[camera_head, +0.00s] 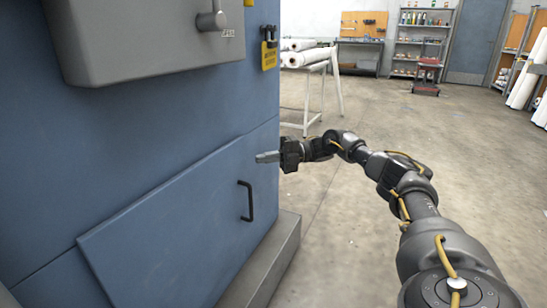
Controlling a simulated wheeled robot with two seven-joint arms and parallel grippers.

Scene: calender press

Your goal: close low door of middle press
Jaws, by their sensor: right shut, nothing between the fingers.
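The low door (168,236) is a blue panel with a black bar handle (246,200) near its right edge. It sits low on the blue press (120,130). Its top edge slants across the view and stands slightly proud of the press face at the left, so it may be a little ajar; I cannot tell how far. My right gripper (262,157) is shut and empty, pointing left, in front of the press just above and right of the handle. It appears apart from the door. My left gripper is not in view.
A grey plinth (262,262) runs along the base. A rack of white rolls (310,58) stands behind. Concrete floor (430,125) is open to the right.

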